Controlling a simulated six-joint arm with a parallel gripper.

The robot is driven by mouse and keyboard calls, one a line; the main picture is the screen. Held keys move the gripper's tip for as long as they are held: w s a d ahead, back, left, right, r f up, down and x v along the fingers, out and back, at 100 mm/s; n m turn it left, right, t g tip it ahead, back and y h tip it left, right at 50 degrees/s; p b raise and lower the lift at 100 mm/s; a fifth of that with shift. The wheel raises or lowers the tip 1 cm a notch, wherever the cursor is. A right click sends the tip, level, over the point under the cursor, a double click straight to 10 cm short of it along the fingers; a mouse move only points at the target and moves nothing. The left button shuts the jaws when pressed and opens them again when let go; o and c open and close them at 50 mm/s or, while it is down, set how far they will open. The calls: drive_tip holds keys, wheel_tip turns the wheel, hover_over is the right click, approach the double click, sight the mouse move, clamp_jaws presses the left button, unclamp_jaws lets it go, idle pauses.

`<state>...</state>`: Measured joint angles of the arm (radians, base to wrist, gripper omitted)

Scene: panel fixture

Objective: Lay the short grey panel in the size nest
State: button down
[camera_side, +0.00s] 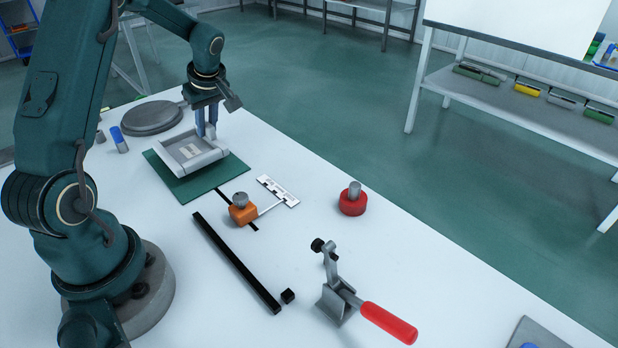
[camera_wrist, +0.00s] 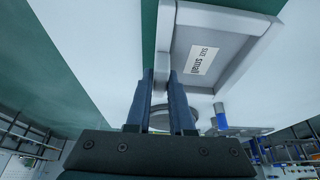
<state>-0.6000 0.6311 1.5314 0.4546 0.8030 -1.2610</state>
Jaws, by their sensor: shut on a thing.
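In the wrist view the panel (camera_wrist: 228,42) carries a white label that reads "size small". My gripper (camera_side: 206,136) points down at the panel's far edge and is shut on that raised edge. In the wrist view the blue-grey fingers of my gripper (camera_wrist: 168,88) stand on either side of the edge. I cannot tell whether the panel touches the mat.
The green mat (camera_side: 179,188) lies under the panel. An orange block (camera_side: 243,214), a white scale (camera_side: 279,191) and a red knob base (camera_side: 352,205) stand nearby. A black bar (camera_side: 235,262), small black block (camera_side: 288,296) and red-handled clamp (camera_side: 340,300) lie nearer. A grey disc (camera_side: 152,118) is behind.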

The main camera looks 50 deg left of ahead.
wheel_tip(320, 180, up, 2)
drive_tip(key=shift+r, duration=0.1)
drive_tip(key=s+a+r+n+g, duration=0.1)
drive_tip(key=s+r+n, duration=0.15)
drive_tip(key=s, duration=0.35)
drive_tip(key=s+a+r+n, duration=0.1)
drive_tip(key=s+a+r, duration=0.1)
drive_tip(key=s+r, duration=0.3)
drive_tip(key=w+d+f+n+g, duration=0.1)
drive_tip(key=w+d, duration=0.4)
drive_tip(key=d, duration=0.3)
drive_tip(key=w+d+f+n, duration=0.1)
drive_tip(key=w+d, duration=0.4)
drive_tip(key=d, duration=0.4)
drive_tip(key=d+f+m+t, duration=0.1)
drive_tip(key=d+m, duration=0.4)
drive_tip(key=d, duration=1.2)
drive_tip(key=shift+w+f+t, duration=0.15)
drive_tip(key=shift+w+t, duration=0.05)
drive_tip(key=shift+t, duration=0.4)
drive_tip(key=shift+d+f, duration=0.1)
drive_tip(key=shift+f, duration=0.05)
drive_tip(key=shift+f, duration=4.2)
